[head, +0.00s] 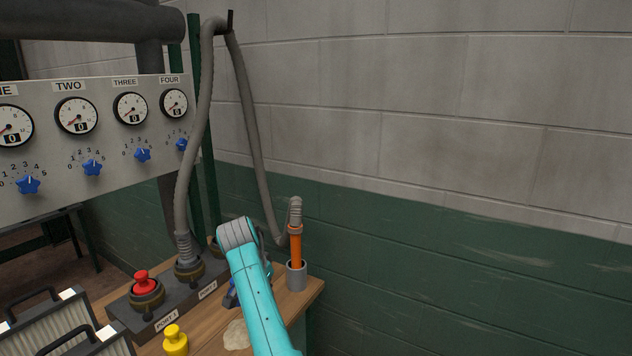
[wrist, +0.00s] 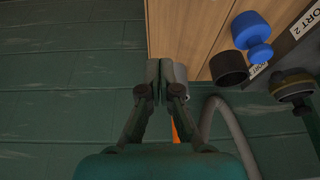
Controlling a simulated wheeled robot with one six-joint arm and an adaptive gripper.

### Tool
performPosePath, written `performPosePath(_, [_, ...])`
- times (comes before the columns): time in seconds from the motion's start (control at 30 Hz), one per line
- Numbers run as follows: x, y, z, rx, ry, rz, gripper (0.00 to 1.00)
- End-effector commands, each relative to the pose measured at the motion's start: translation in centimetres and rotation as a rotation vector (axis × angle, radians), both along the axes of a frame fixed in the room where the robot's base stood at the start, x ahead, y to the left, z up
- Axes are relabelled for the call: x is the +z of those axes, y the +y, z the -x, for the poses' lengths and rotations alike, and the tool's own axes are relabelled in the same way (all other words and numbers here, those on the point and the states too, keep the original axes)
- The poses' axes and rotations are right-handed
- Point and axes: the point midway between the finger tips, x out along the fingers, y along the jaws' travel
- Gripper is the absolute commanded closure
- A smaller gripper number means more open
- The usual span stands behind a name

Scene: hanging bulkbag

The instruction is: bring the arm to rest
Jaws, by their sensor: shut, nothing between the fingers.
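My teal arm (head: 258,300) reaches up from the bottom of the head view over the wooden bench. Its gripper is hidden behind the arm there. In the wrist view my gripper (wrist: 160,68) is shut and empty, fingertips together, above the bench edge. The orange wand (head: 296,248) stands upright in a grey cup (head: 297,277) at the bench's right corner. In the wrist view the cup (wrist: 181,76) shows just behind my fingers; I cannot tell whether they touch.
A grey hose (head: 185,190) loops from the port block over a hook to the wand. A red plug (head: 142,282) sits at PORT 1. A yellow piece (head: 176,340) and a blue piece (wrist: 252,32) stand on the bench (wrist: 178,35). A gauge panel (head: 100,150) is left; a wall lies behind.

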Motion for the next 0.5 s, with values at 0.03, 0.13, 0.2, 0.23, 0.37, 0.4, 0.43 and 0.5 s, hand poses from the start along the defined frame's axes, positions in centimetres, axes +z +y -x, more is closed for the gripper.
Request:
performPosePath(0.03, [-1.1, -0.4, 0.1, 0.006, -0.002, 0.0, 1.0])
performPosePath(0.13, [-3.3, -1.1, 0.2, 0.021, -0.013, -0.002, 1.0])
performPosePath(0.2, [-5.0, -1.7, 0.3, 0.033, -0.023, -0.005, 1.0])
performPosePath(0.23, [-5.8, -2.0, 0.4, 0.04, -0.027, -0.006, 1.0])
performPosePath(0.37, [-10.2, -3.6, 1.1, 0.072, -0.054, -0.012, 1.0])
performPosePath(0.4, [-11.8, -4.2, 1.5, 0.084, -0.063, -0.014, 1.0])
performPosePath(0.43, [-13.0, -4.8, 1.8, 0.093, -0.071, -0.015, 1.0])
performPosePath(0.5, [-15.8, -6.1, 2.7, 0.116, -0.093, -0.018, 1.0])
